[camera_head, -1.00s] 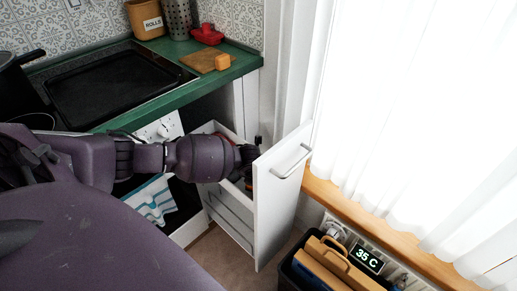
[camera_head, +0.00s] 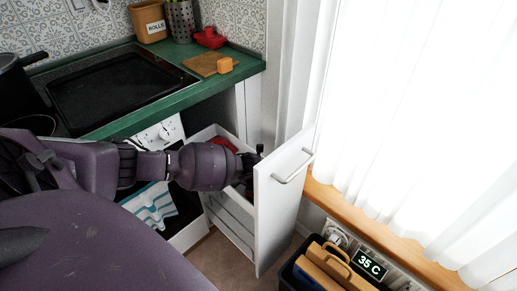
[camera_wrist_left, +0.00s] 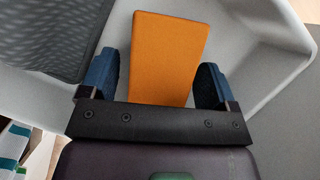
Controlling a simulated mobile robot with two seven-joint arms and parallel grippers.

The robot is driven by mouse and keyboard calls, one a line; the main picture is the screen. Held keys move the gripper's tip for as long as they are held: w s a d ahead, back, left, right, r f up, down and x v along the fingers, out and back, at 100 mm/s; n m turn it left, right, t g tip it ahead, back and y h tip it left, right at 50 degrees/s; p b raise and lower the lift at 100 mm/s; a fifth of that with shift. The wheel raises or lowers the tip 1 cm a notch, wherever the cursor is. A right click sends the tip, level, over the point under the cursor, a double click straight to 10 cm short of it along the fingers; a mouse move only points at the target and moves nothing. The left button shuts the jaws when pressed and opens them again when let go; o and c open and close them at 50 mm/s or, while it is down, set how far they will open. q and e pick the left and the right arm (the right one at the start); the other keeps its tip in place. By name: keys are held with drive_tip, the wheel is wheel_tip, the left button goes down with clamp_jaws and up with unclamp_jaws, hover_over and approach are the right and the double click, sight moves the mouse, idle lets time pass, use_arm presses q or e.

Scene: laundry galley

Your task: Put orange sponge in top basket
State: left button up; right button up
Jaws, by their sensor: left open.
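The orange sponge (camera_wrist_left: 168,55) is a flat orange block in the left wrist view, between the two blue fingers of my left gripper (camera_wrist_left: 156,80). The fingers are open, with a visible gap at the right finger. Pale basket or drawer walls surround it, and I cannot tell whether it rests on the bottom. In the head view my left gripper (camera_head: 250,162) is inside the upper basket (camera_head: 207,133) of the open white pull-out, partly hidden by its front panel (camera_head: 282,205). The sponge is not clearly visible there. My right gripper is out of view.
A red item (camera_head: 222,144) shows inside the pull-out. A dark bin (camera_head: 292,272) stands below the curtained window.

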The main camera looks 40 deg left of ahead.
use_arm(q)
drive_tip(key=v, duration=0.2)
drive_tip(key=p+v, duration=0.1)
drive_tip(key=v, duration=0.1)
drive_tip(key=p+v, duration=0.1)
drive_tip(key=v, duration=0.2)
drive_tip(key=shift+w+r, duration=0.2)
drive_tip(key=shift+w, duration=0.05)
drive_tip(key=p+v, duration=0.1)
drive_tip(key=v, duration=0.2)
drive_tip(key=shift+s+r, duration=0.25)
drive_tip(key=shift+r, duration=0.05)
drive_tip(key=shift+s+d+r+p, duration=0.15)
drive_tip(key=shift+s+r+p, duration=0.25)
drive_tip(key=shift+r, duration=0.15)
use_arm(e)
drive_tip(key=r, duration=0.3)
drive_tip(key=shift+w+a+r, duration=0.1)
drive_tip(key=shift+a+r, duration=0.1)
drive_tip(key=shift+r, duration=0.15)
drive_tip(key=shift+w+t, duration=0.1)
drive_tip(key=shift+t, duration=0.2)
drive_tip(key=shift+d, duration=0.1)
